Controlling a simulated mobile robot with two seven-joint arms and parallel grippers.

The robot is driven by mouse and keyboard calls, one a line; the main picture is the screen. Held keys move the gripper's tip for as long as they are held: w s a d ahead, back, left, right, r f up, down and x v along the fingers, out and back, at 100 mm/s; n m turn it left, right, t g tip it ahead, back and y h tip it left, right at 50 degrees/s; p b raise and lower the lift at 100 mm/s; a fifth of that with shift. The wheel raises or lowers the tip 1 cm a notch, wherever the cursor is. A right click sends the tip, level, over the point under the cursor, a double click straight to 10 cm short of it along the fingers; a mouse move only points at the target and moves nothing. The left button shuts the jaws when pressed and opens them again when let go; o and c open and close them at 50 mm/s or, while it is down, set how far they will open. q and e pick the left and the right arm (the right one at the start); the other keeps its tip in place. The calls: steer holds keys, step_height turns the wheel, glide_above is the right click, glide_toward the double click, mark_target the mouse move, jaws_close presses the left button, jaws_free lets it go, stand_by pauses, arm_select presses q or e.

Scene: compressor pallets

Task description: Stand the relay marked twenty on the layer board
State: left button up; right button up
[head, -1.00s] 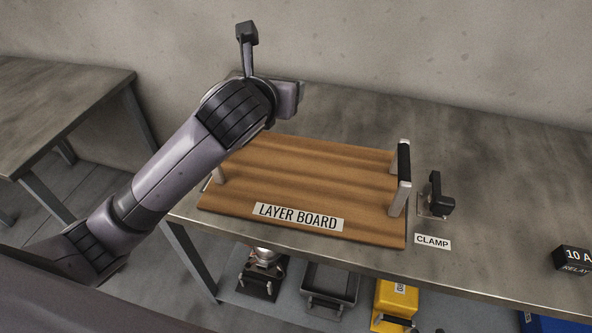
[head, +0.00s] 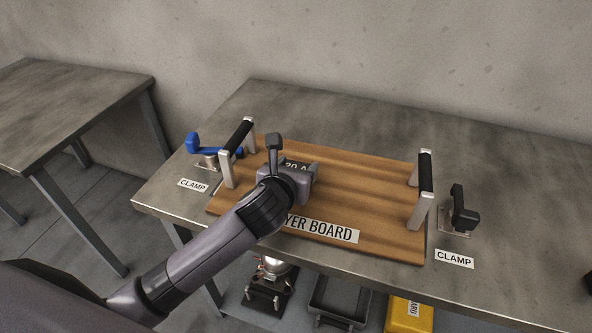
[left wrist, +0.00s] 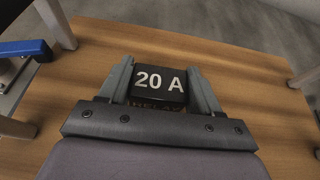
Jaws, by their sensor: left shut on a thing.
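The relay marked "20 A" is a small black block with white lettering, seen in the head view (head: 296,165) and in the left wrist view (left wrist: 160,82). My left gripper (head: 303,170) is shut on it, with one grey finger on each side in the left wrist view (left wrist: 160,88). The relay is over the left part of the brown wooden layer board (head: 370,190). I cannot tell whether its underside touches the wood. My left arm covers part of the board's label. My right gripper is not in view.
Upright handles (head: 425,185) stand at the board's left and right ends. A blue-levered clamp (head: 205,150) is left of the board and a black clamp (head: 462,215) right of it. The board's middle and right are bare. A yellow container (head: 408,315) sits below the table.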

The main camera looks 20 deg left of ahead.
arm_select(q)
steer(key=shift+f, duration=0.1)
steer(key=o, duration=1.1)
steer(key=shift+f, duration=0.1)
steer(key=shift+c, duration=0.2)
steer(key=shift+r, duration=0.2)
steer(key=p+v, duration=0.2)
steer(key=v, duration=1)
steer(key=shift+f, duration=0.1)
